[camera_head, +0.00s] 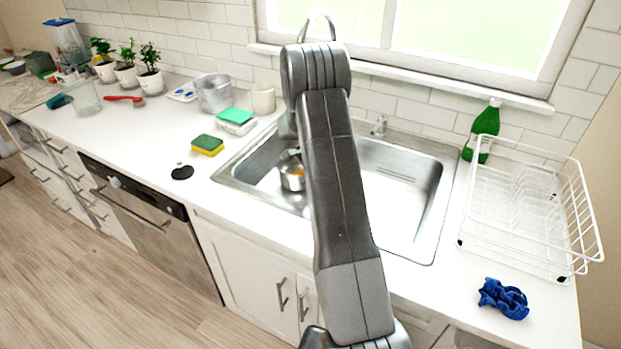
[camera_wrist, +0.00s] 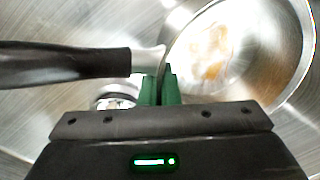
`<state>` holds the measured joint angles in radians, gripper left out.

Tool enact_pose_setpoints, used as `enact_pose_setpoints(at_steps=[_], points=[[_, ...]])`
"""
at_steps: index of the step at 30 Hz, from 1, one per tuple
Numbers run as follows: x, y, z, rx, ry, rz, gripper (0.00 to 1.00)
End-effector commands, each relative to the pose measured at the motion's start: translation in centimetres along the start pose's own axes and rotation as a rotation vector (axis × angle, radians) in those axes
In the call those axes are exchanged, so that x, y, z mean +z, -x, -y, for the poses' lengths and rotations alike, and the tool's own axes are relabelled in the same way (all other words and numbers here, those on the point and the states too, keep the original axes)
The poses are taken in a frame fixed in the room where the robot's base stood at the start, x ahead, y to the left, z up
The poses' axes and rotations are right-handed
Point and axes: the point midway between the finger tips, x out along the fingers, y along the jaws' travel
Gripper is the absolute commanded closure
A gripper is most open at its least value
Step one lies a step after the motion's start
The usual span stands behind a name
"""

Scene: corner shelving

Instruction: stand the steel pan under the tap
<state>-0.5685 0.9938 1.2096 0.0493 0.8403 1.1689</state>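The steel pan (camera_head: 292,181) is in the left part of the sink, with orange-brown scraps inside, partly hidden by my arm. In the wrist view the pan (camera_wrist: 285,80) fills the right side, and its black handle (camera_wrist: 65,66) points left. My gripper (camera_wrist: 159,90) has its green fingers nearly together at the pan's near-left rim, beside the handle's steel neck. It looks shut on the rim. The head view hides my gripper. The tap (camera_head: 318,17) shows as a chrome arch above my arm; its lower part is hidden. I cannot tell whether the pan touches the sink floor.
The steel sink (camera_head: 405,215) has open room on the right. A drain (camera_wrist: 117,93) lies below the handle. A white dish rack (camera_head: 520,255), green bottle (camera_head: 484,128) and blue cloth (camera_head: 503,298) are right. A sponge (camera_head: 207,146) and steel pot (camera_head: 214,95) are left.

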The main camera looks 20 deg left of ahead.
Motion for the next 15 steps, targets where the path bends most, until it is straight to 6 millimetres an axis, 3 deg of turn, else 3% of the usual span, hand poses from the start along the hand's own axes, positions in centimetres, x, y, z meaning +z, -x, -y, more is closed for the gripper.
enact_pose_setpoints(at_steps=[15], points=[[-0.01,-0.78,-0.05,-0.001,0.0,0.0,1.0]])
